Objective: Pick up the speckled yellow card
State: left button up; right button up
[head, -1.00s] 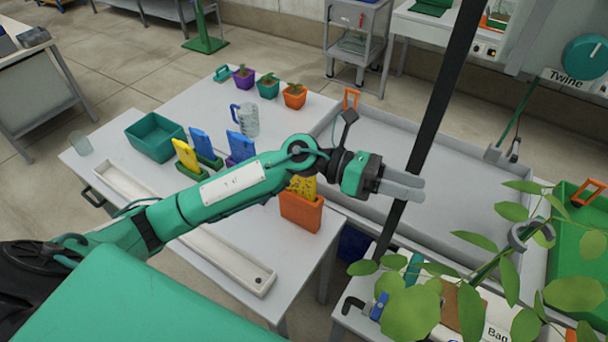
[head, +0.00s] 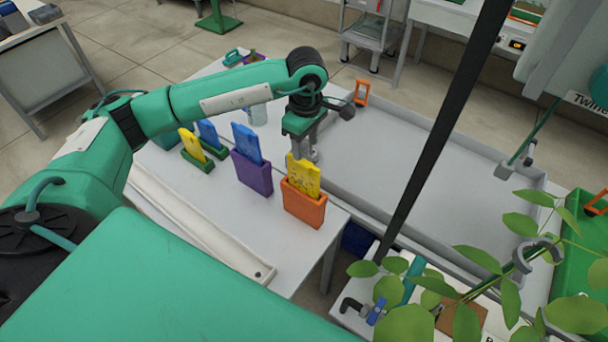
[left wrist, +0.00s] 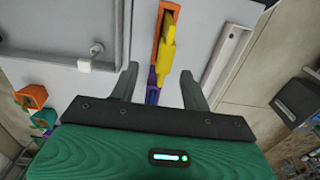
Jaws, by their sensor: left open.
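The speckled yellow card (head: 303,176) stands upright in an orange holder (head: 303,205) near the right edge of the white table. Its upper part shows above the holder; the lower part is hidden inside. In the left wrist view the yellow card (left wrist: 168,48) shows edge-on, with the orange holder (left wrist: 168,14) around it. My left gripper (head: 306,150) points down just behind the card in the head view. In the left wrist view its two fingers (left wrist: 158,88) are open and spread to either side of the card's line, with nothing gripped. My right gripper is not in view.
A purple holder with a blue card (head: 247,142) stands left of the orange one. A plain yellow card (head: 193,147) and another blue card (head: 209,135) stand farther left. A long white channel (head: 215,235) lies in front. A dark post (head: 430,150) rises at right.

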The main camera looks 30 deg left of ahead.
aim_at(304, 170)
pick_arm(q)
notch_tip(304, 170, down, 4)
jog(key=shift+f+p, duration=0.2)
jog(key=shift+p, duration=0.4)
jog(key=f+p, duration=0.1)
jog(key=f, duration=0.1)
jog(key=s+f+p, duration=0.1)
jog(key=f+p, duration=0.1)
jog(key=shift+a, duration=0.1)
jog(key=shift+w+f+p, duration=0.1)
jog(key=shift+f+p, duration=0.2)
jog(key=shift+f, duration=0.35)
grip_shut()
